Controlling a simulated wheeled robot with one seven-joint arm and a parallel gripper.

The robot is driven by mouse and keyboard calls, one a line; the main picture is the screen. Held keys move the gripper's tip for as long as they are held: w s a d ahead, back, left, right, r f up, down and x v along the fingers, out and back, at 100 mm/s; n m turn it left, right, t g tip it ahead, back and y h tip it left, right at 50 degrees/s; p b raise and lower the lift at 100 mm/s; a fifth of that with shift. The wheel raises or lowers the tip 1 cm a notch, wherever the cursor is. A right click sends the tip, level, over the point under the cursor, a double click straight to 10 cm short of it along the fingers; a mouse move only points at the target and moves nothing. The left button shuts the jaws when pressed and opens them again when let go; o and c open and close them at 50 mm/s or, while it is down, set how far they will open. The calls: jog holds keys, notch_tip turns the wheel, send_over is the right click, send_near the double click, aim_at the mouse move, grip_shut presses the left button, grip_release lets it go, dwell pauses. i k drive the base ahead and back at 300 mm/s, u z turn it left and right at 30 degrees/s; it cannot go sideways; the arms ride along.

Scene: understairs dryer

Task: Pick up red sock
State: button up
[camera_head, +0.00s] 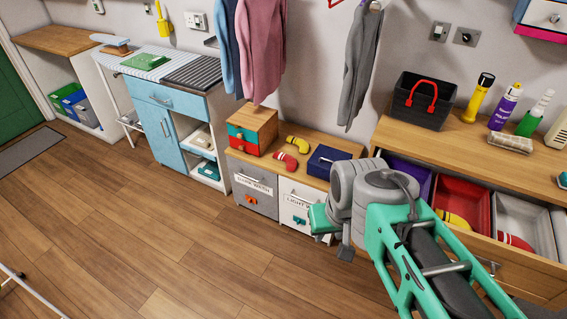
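A red sock (286,160) with pale stripes lies on the low wooden cabinet top (262,163), in front of a yellow sock (298,144). Another red striped sock (515,241) lies partly visible in the white bin of the open drawer at the right. My gripper (322,224) is in front of the cabinet, right of and below the first red sock in the picture, apart from it. The gripper is mostly hidden by my wrist, so its fingers and whether they are open do not show clearly.
A wooden box (253,128) with coloured drawers stands left of the socks, a dark blue box (328,161) right of them. Labelled drawers (254,190) sit below. The open drawer's red bin (463,196) holds a yellow sock. Clothes hang above. The wooden floor (170,230) is clear.

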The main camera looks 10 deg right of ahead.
aim_at(292, 164)
jog(key=u, duration=0.2)
jog(key=i, duration=0.95)
jog(key=u, duration=0.4)
jog(key=i, duration=1.2)
jog(key=z, duration=0.05)
